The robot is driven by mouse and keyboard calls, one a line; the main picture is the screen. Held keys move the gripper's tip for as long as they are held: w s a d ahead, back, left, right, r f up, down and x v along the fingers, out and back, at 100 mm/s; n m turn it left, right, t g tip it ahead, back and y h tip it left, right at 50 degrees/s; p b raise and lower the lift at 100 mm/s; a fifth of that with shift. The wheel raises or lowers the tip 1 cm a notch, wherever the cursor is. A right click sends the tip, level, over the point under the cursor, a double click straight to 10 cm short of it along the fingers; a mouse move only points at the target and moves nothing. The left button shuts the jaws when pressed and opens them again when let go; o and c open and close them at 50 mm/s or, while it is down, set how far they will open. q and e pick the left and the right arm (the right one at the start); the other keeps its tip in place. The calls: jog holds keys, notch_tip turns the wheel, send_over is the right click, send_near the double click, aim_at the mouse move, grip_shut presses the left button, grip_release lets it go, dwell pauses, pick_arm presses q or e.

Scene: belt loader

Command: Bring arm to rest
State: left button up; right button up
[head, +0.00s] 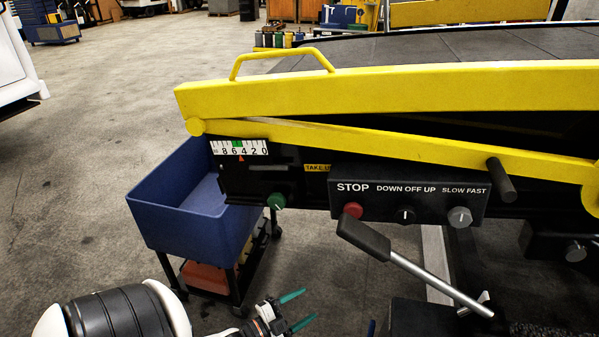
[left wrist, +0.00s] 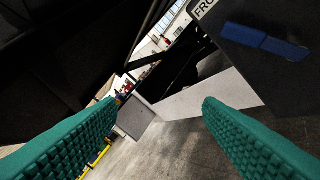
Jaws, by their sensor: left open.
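My left gripper (head: 306,306) is at the bottom of the head view, low in front of the belt loader, with its two green fingers apart and nothing between them. In the left wrist view my left gripper (left wrist: 160,101) also shows open and empty, with ribbed green pads. The belt loader's yellow rail (head: 400,90) and black control panel (head: 410,195) are above and to the right of it. The panel carries a red stop button (head: 352,210), a black switch (head: 405,215) and a grey knob (head: 459,217). My right gripper is not in view.
A blue bin (head: 190,225) on a wheeled cart stands left of the loader, beyond my left arm. A black-gripped lever (head: 363,238) juts out below the panel. A blue handle (left wrist: 265,41) is on a dark panel in the wrist view. Open floor (head: 75,180) lies left.

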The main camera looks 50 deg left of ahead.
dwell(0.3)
pick_arm(q)
jog(key=s+d+f+n+g+y, duration=0.15)
jog(key=s+f+n+g, duration=0.35)
jog(key=f, duration=0.6)
jog(key=s+d+f+n+g+y, duration=0.1)
jog(key=s+d+f+g, duration=0.15)
jog(key=s+f, duration=0.65)
jog(key=s+d+f+n+g, duration=0.1)
jog(key=s+d+f+g, duration=0.3)
jog(key=s+f, duration=0.2)
jog(key=s+d+f+n+g, duration=0.2)
jog(key=s+d+f+g, duration=0.2)
jog(key=s+f, duration=0.3)
jog(key=s+g, duration=0.1)
jog(key=s, duration=0.2)
jog(key=shift+s+y, duration=0.3)
jog(key=shift+y, duration=0.05)
jog(key=shift+c, duration=0.2)
